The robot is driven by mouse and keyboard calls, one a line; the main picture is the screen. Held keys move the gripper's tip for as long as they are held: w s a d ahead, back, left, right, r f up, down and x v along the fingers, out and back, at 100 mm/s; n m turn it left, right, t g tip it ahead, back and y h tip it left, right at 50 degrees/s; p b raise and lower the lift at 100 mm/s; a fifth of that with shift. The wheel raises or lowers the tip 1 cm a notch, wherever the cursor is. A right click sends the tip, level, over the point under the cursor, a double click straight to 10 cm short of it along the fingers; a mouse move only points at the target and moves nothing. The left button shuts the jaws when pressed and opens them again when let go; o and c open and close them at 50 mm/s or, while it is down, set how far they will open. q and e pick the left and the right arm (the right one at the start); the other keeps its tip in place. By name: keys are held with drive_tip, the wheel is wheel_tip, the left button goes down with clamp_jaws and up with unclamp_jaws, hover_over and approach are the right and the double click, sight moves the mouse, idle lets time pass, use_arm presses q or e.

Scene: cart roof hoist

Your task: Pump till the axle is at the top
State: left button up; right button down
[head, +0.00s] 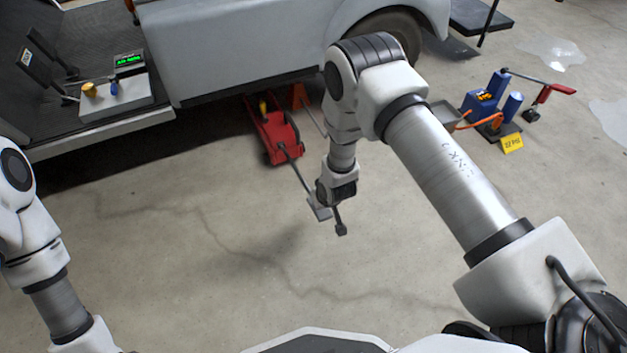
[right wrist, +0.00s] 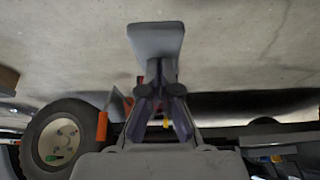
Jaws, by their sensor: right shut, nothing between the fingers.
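A red floor jack (head: 274,138) stands on the concrete by the lower edge of the grey vehicle. Its dark handle (head: 293,165) slopes toward me, passes behind my right gripper, and ends in a dark block (head: 341,230). My right gripper (head: 319,211) is shut and empty beside this handle; I cannot tell whether they touch. The axle is hidden under the vehicle. Only my left arm shows, not its gripper.
A panel with a green display (head: 129,61) is at left. The foreground floor is clear.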

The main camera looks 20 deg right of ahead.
drive_tip(key=shift+s+f, duration=0.2)
drive_tip(key=shift+f, duration=0.3)
drive_tip(key=shift+s+f, duration=0.15)
drive_tip(key=shift+f, duration=0.3)
drive_tip(key=shift+s+f, duration=0.25)
drive_tip(key=shift+s, duration=0.1)
drive_tip(key=shift+b, duration=0.3)
drive_tip(key=r+p, duration=0.2)
drive_tip(key=w+r+p, duration=0.1)
drive_tip(key=r+p, duration=0.2)
drive_tip(key=shift+w+r, duration=0.2)
drive_tip(key=s+p+v, duration=0.1)
drive_tip(key=p+v, duration=0.3)
drive_tip(key=v, duration=0.5)
drive_tip(key=shift+s, duration=0.4)
drive_tip(key=shift+f, duration=0.1)
